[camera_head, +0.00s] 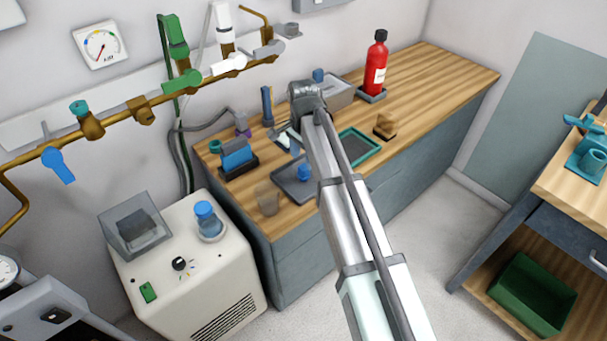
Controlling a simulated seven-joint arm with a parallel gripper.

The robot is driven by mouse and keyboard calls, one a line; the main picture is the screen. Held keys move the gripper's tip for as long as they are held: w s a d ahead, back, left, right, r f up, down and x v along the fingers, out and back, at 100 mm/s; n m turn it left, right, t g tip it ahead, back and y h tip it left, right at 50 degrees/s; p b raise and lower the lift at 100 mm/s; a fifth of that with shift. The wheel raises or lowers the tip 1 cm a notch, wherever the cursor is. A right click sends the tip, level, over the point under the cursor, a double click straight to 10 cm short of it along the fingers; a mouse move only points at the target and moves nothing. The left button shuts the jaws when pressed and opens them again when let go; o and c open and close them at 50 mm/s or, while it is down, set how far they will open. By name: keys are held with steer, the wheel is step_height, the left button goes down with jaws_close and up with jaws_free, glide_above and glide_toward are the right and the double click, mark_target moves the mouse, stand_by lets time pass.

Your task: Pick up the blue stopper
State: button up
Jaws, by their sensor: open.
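A small blue piece (304,173), which looks like a stopper, sits on the dark grey tray (290,188) near the front of the wooden bench. Another small blue piece (318,75) stands by the grey bin at the back; I cannot tell for certain which is the stopper. My gripper (287,139) is open over the bench, behind and slightly left of the blue piece on the tray and apart from it. My arm hides part of the gripper and the tray's right side.
A beige cup (267,198), a blue block in a dark holder (238,160), a green-rimmed tray (360,146), a brown block (385,126) and a red bottle (376,67) stand on the bench. A white machine (185,265) adjoins it. The bench's right end is clear.

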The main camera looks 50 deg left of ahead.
mark_target(303, 167)
steer(key=shift+w+f, duration=0.1)
steer(key=shift+f, duration=3.55)
steer(key=c, duration=0.9)
